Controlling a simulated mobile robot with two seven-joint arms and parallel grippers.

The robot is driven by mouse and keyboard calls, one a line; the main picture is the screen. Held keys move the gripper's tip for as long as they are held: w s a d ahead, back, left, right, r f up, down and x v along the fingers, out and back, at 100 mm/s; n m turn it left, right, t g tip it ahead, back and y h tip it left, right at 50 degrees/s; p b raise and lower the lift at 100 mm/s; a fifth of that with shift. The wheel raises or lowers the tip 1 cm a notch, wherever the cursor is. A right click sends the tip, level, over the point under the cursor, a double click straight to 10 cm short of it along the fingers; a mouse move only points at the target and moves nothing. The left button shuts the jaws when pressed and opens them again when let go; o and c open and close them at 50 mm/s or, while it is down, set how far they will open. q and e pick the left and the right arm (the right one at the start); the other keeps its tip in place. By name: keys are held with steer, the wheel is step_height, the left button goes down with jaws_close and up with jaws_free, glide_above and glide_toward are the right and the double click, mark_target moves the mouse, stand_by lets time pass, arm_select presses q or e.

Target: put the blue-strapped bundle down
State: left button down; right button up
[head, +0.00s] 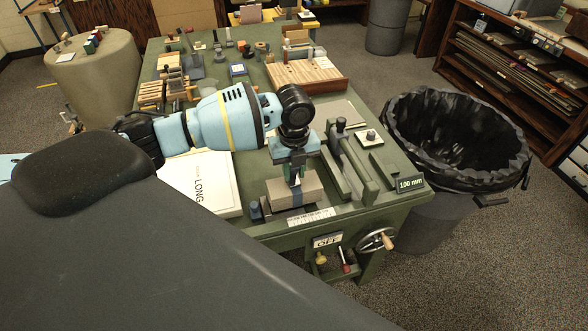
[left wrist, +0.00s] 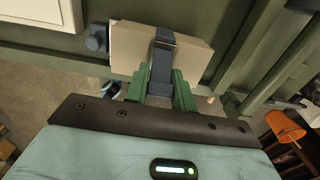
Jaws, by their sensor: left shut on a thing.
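The blue-strapped bundle (head: 312,190) is a pale tan block with a dark blue strap (head: 297,196) around its middle. It is at the near edge of the green bench, above a white ruler scale. My left gripper (head: 295,178) points down and is shut on it at the strap. In the left wrist view the bundle (left wrist: 192,60) spans crosswise beyond the gripper's green fingers (left wrist: 160,88), which sit either side of the strap. I cannot tell whether the bundle's underside touches the bench. My right gripper is not in view.
A green clamp-like fixture (head: 350,165) stands just right of the bundle, with a "100 mm" sign (head: 411,184) beyond. A small blue post (head: 255,210) and a white "LONG" board (head: 185,180) are to the left. A lined bin (head: 455,140) stands right of the bench (head: 385,213).

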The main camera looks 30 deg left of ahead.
arm_select(q)
steer(key=shift+f, duration=0.55)
steer(key=c, duration=1.2)
jaws_free()
steer(key=shift+o, duration=0.2)
